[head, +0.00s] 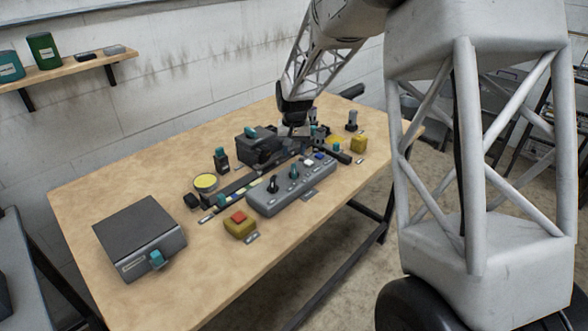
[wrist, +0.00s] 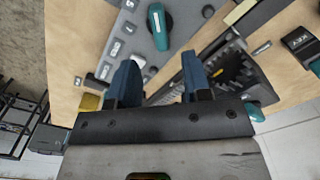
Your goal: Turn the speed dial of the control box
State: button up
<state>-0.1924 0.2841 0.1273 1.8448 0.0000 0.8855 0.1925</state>
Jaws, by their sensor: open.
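The grey control box (head: 300,182) lies near the front edge of the wooden table. On it stand a black knob (head: 273,184), a teal knob (head: 294,172) and small buttons toward its right end. I cannot read which knob is the speed dial. In the wrist view, the control box panel (wrist: 122,32) fills the top, with a teal knob (wrist: 158,27). My gripper (wrist: 160,68) is open with nothing between its two blue fingers; the teal knob is beyond the fingertips, apart from them.
A dark box with a teal knob (head: 140,238) sits at the left. A yellow block with a red button (head: 239,225) is in front of the control box. A black machine (head: 262,147) and a yellow block (head: 359,144) stand close to my gripper.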

aim_at(294, 168)
jog(key=shift+f, duration=3.9)
grip_shut()
